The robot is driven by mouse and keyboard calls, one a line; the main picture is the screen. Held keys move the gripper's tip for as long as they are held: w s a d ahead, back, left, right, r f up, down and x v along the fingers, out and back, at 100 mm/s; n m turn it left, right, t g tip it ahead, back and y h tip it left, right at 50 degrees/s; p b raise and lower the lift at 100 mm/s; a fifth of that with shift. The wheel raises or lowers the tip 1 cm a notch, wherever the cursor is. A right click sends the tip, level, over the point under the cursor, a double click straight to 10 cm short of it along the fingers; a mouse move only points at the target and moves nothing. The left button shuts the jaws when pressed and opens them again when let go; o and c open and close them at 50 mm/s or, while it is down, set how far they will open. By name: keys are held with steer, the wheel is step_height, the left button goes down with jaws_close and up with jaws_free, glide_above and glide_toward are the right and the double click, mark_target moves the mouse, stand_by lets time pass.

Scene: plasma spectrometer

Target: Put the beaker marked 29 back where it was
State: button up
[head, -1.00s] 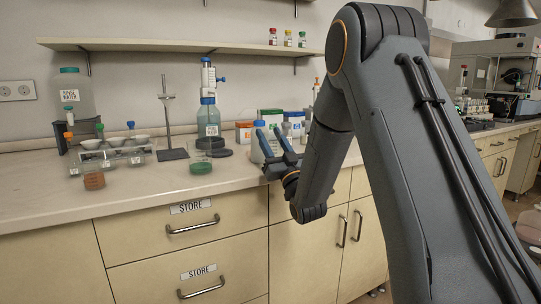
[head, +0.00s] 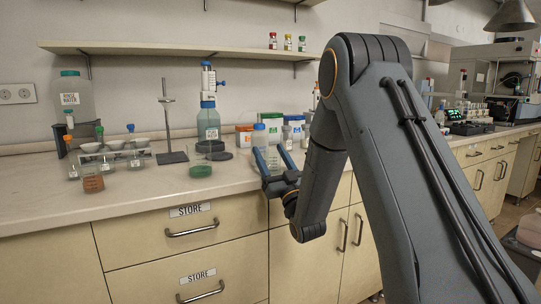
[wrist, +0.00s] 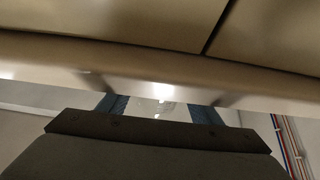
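My gripper (head: 274,161) is at the front edge of the counter, below and in front of the blue-capped bottle. Its two blue fingers stand apart. A pale, clear glass vessel (wrist: 160,108), which looks like a beaker, fills the space between the fingers in the wrist view. No number can be read on it, so I cannot tell whether it is marked 29. The head view shows it only faintly between the fingers.
The front-left counter (head: 150,191) is clear.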

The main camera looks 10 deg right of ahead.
steer(key=shift+r, duration=0.1)
steer(key=shift+s, duration=0.15)
steer(key=v, duration=1)
steer(key=shift+s+f+b, duration=0.15)
steer(key=shift+f+b, duration=0.15)
steer(key=shift+b, duration=0.15)
steer(key=shift+o, duration=0.5)
steer(key=shift+s+d+f+b, duration=0.2)
steer(key=shift+s+b, duration=0.1)
steer(key=shift+s, duration=0.1)
steer(key=g+h+p, duration=0.2)
steer(key=g+p, duration=0.4)
steer(key=p, duration=0.9)
glide_toward(276, 158)
steer(key=w, duration=0.3)
steer(key=shift+p+x, duration=0.3)
steer(key=shift+x, duration=0.85)
steer(key=shift+a+p+x, duration=0.15)
steer(key=shift+p+x, duration=0.1)
steer(key=shift+x, duration=1.15)
steer(key=shift+a+p+x, duration=0.2)
steer(key=shift+p+x, duration=0.05)
steer(key=shift+x, duration=1.1)
steer(key=shift+s+r, duration=0.1)
steer(key=shift+s, duration=0.05)
steer(key=c, duration=1.2)
